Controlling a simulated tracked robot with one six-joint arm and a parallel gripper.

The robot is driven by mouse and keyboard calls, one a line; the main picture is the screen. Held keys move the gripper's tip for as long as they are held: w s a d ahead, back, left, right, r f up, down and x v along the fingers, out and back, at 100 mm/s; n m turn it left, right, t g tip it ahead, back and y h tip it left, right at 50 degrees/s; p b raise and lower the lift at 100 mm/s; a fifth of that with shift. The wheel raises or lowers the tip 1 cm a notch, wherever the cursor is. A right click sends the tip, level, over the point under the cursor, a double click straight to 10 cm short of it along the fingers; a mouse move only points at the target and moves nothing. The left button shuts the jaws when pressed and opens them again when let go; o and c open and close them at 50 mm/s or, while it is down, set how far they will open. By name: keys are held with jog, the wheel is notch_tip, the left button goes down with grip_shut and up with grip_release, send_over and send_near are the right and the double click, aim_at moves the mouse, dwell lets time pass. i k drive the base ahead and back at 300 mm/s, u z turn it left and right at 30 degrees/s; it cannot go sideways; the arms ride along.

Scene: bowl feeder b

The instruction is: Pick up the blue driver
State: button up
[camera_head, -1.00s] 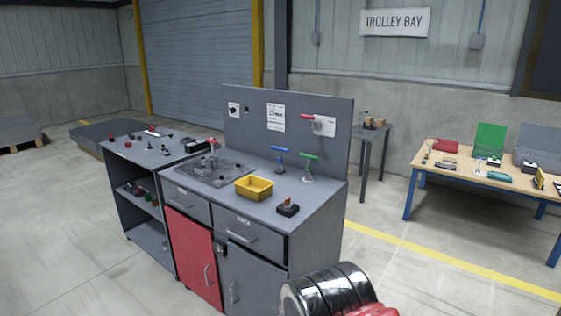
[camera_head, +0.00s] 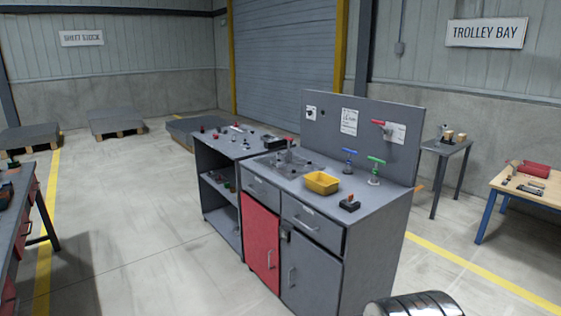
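A blue T-handled tool (camera_head: 349,153), which looks like the blue driver, stands upright on the grey workbench (camera_head: 378,203) near its back panel. A similar green-handled one (camera_head: 375,160) stands to its right. My gripper is not in view, and only a dark, shiny rounded part of my arm shows at the bottom right.
A lower shelf unit (camera_head: 221,162) adjoins on the left. Another bench (camera_head: 22,205) stands far left. Open floor (camera_head: 130,220) lies between.

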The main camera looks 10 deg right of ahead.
aim_at(348, 169)
jog(key=k, duration=0.15)
jog(key=z, duration=0.3)
jog(key=i, duration=1.65)
jog(key=u, duration=0.8)
jog(key=k, duration=1.35)
jog(key=u, duration=0.6)
jog(key=i, duration=0.5)
jog(key=u, duration=0.2)
